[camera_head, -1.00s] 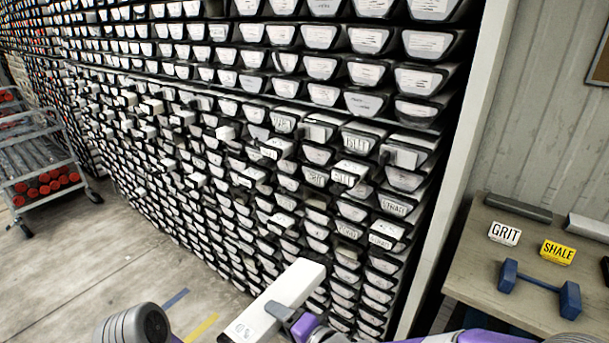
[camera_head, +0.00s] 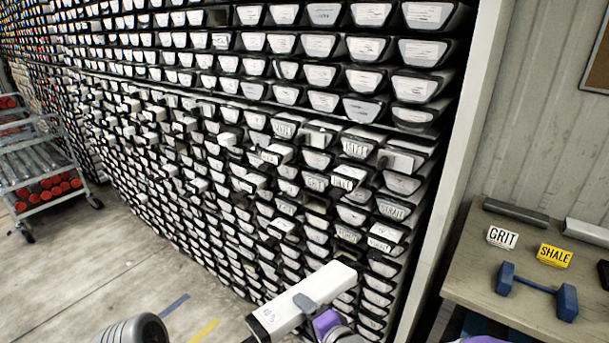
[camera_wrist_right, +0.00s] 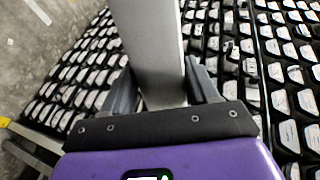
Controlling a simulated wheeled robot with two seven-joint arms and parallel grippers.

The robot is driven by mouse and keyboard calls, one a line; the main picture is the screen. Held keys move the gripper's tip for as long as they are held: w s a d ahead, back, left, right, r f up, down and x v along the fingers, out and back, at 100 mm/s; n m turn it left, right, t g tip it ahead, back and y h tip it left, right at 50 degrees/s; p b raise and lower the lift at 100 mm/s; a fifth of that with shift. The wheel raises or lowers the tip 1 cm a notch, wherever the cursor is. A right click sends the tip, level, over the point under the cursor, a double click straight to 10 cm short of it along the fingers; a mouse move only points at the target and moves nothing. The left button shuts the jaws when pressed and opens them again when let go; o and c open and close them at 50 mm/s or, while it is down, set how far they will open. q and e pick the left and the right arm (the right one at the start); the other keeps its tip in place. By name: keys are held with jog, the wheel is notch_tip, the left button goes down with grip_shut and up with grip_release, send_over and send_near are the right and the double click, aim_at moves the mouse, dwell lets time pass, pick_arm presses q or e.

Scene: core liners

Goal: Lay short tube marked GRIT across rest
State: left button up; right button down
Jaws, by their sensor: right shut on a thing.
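My left gripper is out of view.
A tall rack (camera_head: 270,140) of labelled tubes fills the middle; several stick out. The side table (camera_head: 475,262) at right bears a white GRIT card (camera_head: 502,238), a yellow SHALE card (camera_head: 554,256) and a dark grey bar (camera_head: 516,211). A cart (camera_head: 40,165) stands far left.

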aim_at(340, 295)
jog(key=w+d+m+h, duration=0.1)
jog(key=d, duration=0.2)
jog(key=w+d+m+t+h, duration=0.1)
jog(key=w+d, duration=0.1)
jog(key=w+d+m+h, duration=0.1)
jog(key=d+h, duration=0.1)
jog(key=d, duration=0.1)
jog(key=shift+w+d+f+m+t, duration=0.3)
jog(key=shift+w+d+f+t, duration=0.05)
jog(key=shift+f+t, duration=0.05)
jog(key=w+d+f+m+h, duration=0.1)
jog(key=w+d+m+h, duration=0.2)
jog(key=d, duration=0.5)
jog(key=s+f+h, duration=0.1)
jog(key=s+f, duration=0.6)
jog(key=f, duration=0.4)
jog(key=shift+f, duration=0.4)
jog(key=shift+d, duration=0.15)
